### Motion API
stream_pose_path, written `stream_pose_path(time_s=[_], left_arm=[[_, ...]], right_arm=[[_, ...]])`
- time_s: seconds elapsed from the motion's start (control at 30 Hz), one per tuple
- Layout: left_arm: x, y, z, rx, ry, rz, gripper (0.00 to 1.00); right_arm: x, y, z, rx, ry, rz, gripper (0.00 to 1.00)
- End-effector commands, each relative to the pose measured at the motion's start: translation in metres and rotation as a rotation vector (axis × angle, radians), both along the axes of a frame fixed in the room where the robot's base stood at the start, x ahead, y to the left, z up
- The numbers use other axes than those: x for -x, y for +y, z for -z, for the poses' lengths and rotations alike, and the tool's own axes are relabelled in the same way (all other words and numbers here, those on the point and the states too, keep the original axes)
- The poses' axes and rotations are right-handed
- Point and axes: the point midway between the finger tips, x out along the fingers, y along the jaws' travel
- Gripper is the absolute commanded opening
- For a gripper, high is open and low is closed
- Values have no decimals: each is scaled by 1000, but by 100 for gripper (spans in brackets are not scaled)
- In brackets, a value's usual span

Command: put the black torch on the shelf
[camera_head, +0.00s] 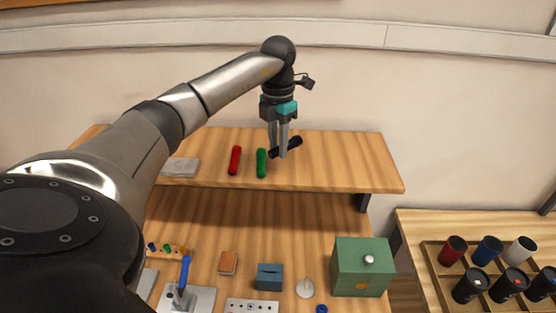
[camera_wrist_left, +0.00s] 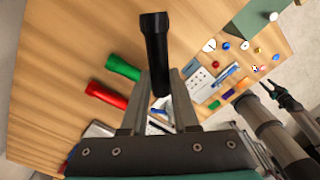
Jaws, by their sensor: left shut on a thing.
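The black torch (camera_head: 291,146) is held in my left gripper (camera_head: 279,153) over the wooden shelf (camera_head: 345,165), to the right of the green torch. In the left wrist view the black torch (camera_wrist_left: 155,45) stands between the two fingers of my left gripper (camera_wrist_left: 157,85), which are shut on it. I cannot tell whether the torch touches the shelf surface. A green torch (camera_head: 261,163) and a red torch (camera_head: 235,160) lie side by side on the shelf. They also show in the left wrist view, green (camera_wrist_left: 123,68) and red (camera_wrist_left: 106,94). My right gripper is not in the head view.
A grey flat block (camera_head: 181,167) lies at the shelf's left. The shelf's right end is clear. Below stand a green box (camera_head: 361,266), a blue box (camera_head: 269,277) and other small items. A tray of cups (camera_head: 436,278) is on the right table.

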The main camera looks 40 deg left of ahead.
Motion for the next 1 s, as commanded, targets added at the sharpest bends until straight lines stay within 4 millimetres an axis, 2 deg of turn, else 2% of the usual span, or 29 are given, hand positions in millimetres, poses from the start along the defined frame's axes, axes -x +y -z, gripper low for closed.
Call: stream_pose_path(time_s=[0.17,0.4,0.83,0.87,1.0], left_arm=[[0,0,15,1,1,0,0],[0,-1,48,1,0,1,0],[0,0,56,0,-1,0,0],[0,0,55,0,-1,0,30],[0,0,55,0,-1,0,46]], right_arm=[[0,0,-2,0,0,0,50],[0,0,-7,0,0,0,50],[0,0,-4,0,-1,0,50],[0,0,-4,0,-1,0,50],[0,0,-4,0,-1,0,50]])
